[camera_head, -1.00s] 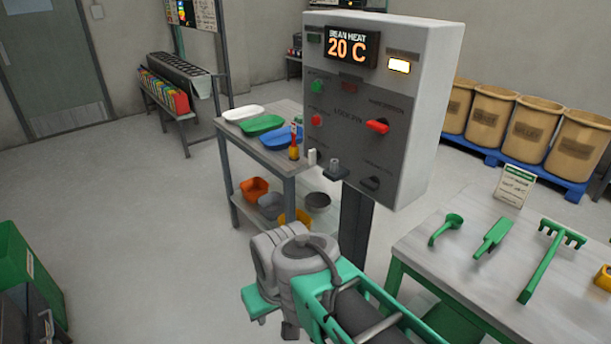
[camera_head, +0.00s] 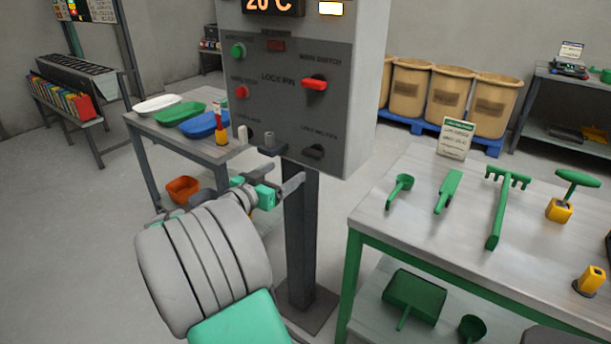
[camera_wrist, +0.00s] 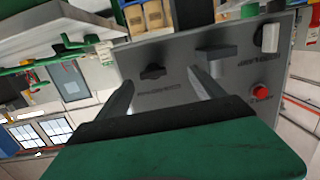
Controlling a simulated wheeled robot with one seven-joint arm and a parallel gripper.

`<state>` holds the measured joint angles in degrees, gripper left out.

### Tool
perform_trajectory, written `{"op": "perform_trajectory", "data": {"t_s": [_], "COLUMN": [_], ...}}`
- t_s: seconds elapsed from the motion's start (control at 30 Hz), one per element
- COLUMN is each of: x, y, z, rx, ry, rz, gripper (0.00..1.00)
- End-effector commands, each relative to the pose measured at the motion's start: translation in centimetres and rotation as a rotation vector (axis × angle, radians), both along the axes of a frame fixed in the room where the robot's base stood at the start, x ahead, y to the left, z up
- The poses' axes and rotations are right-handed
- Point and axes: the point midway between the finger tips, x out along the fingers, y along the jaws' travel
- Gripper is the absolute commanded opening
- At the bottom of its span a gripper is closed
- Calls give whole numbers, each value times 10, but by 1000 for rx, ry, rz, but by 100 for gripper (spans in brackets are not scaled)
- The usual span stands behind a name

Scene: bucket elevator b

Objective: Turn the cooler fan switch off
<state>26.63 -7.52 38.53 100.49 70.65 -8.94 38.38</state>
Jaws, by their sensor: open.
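The grey control panel (camera_head: 300,90) stands on a dark post. A black rotary switch (camera_head: 313,151) is at its lower right; its label is too blurred to read, so I cannot confirm it is the cooler fan switch. It also shows in the wrist view (camera_wrist: 152,72), just beyond and between my fingers. A white lever switch (camera_head: 242,135) is at the lower left. My gripper (camera_head: 294,184) is below the panel's lower edge in the head view. In the wrist view my gripper (camera_wrist: 160,90) is open and empty, with its fingers spread toward the panel face.
A red main switch (camera_head: 314,84), a green button (camera_head: 238,51) and a red button (camera_head: 242,92) are on the panel. A dark bracket (camera_head: 270,146) sticks out at its bottom. A tool table (camera_head: 390,225) stands right; a tray table (camera_head: 165,130) stands left.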

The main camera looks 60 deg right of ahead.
Motion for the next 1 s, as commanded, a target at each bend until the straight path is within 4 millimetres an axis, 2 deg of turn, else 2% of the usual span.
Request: {"op": "perform_trajectory", "data": {"t_s": [0.03,0.1,0.5,0.63,0.83,1.0], "x": [-10,-17,-30,-31,-30,-30], "y": [-9,-16,-83,-90,-90,-90], "z": [0,9,13,13,12,12], "rx": [-57,-101,-102,-102,-102,-102], "ry": [3,5,4,3,3,4], "rz": [-32,-50,-54,-52,-51,-51], "gripper": [78,78,78,78,78,64]}}
